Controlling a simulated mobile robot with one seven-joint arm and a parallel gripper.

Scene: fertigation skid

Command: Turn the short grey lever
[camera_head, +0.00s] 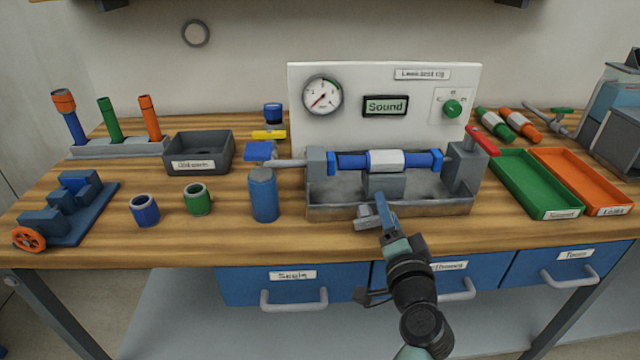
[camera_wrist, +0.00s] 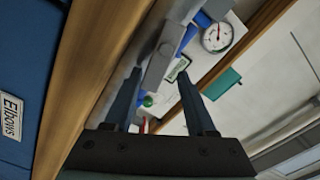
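A short light grey piece (camera_head: 366,216), which looks like the short grey lever, sticks out at the front of the rig's grey tray (camera_head: 330,210). My gripper (camera_head: 381,212) is right beside it in the head view, partly overlapping it. In the wrist view my gripper (camera_wrist: 159,75) shows two dark fingers spread apart. A grey bar with a round mark (camera_wrist: 166,48) shows beyond and between the fingertips; it may be the same lever. I see no clear contact, and the exact gap is hard to judge.
The rig carries a blue pipe (camera_head: 350,162), a red lever (camera_head: 482,140) and a gauge panel (camera_head: 340,80) reading "Sound". A blue cylinder (camera_head: 263,197) stands left of the tray. Green (camera_head: 556,209) and orange (camera_head: 605,205) trays lie right. Blue drawers (camera_head: 340,285) sit below the bench edge.

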